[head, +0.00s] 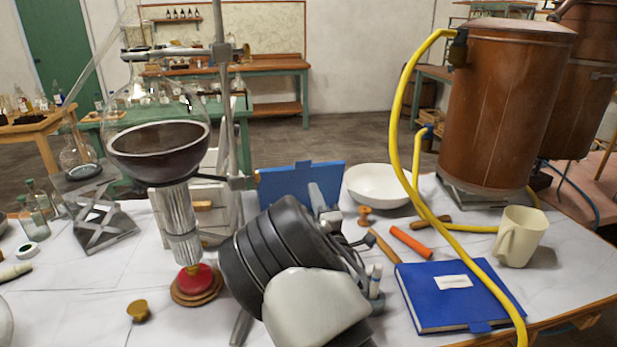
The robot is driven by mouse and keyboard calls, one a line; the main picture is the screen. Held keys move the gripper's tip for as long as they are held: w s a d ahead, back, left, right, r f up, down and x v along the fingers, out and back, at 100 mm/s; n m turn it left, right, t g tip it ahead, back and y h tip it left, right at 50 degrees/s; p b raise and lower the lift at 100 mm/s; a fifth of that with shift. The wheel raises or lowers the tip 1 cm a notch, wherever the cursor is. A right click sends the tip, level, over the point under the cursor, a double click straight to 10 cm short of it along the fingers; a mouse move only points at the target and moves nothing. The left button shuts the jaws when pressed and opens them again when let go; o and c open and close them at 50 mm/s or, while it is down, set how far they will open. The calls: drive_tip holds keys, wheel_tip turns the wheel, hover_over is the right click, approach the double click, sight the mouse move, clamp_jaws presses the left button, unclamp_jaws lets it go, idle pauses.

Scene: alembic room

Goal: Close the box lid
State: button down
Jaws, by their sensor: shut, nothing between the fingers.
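A blue panel (285,183) with a small tab on its top edge stands raised near the middle of the table in the head view. It looks like the open box lid; the box body below it is hidden behind my arm. My gripper (317,194) is in front of the panel's right part, mostly hidden by my own dark wrist. The gripper is shut and holds nothing. I cannot tell whether it touches the panel.
A white bowl (378,186) stands right of the panel. A blue book-like case (440,306), an orange tube (410,242), a cream mug (521,237) and a yellow hose (403,100) lie farther right. A glass flask (160,105) on a stand is at left.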

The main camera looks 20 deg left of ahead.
sight(305, 163)
drive_tip(key=b+x, duration=0.1)
drive_tip(key=x, duration=0.7)
drive_tip(key=shift+w+a+r, duration=0.1)
drive_tip(key=shift+w+a, duration=0.05)
drive_tip(key=shift+w, duration=0.25)
drive_tip(key=shift+r, duration=0.2)
